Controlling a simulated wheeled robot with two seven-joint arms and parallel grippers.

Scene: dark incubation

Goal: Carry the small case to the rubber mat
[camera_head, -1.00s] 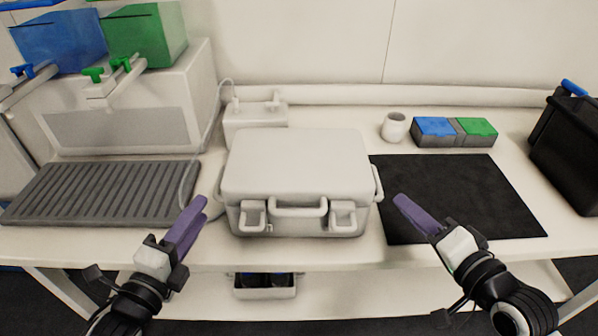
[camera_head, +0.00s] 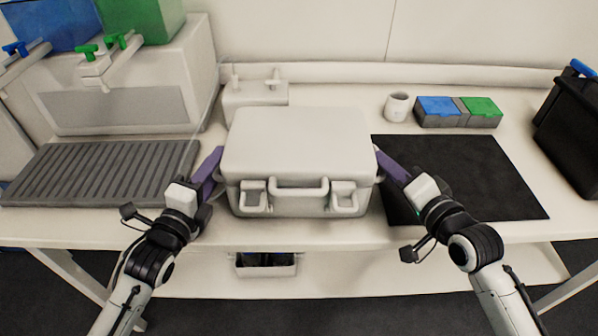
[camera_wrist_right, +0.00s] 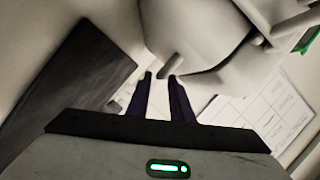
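The small case (camera_head: 298,143) is pale grey and closed. It stands on the table left of the black rubber mat (camera_head: 470,180), with its front handle and two latches facing me. My left gripper (camera_head: 217,158) is at the case's left side, its purple fingers apart; the case's left side handle is mostly hidden there. My right gripper (camera_head: 379,153) is at the right side, over the mat's left edge. In the right wrist view its two dark fingers (camera_wrist_right: 161,76) have a narrow gap, and the case's side handle (camera_wrist_right: 172,67) is at their tips. No firm hold shows.
A white cup (camera_head: 397,107) and a blue-and-green block rack (camera_head: 458,112) stand behind the mat. A black bin (camera_head: 572,135) is at the right. A ribbed grey tray (camera_head: 100,172) lies left, and a small white device (camera_head: 255,95) stands behind the case. The mat is bare.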

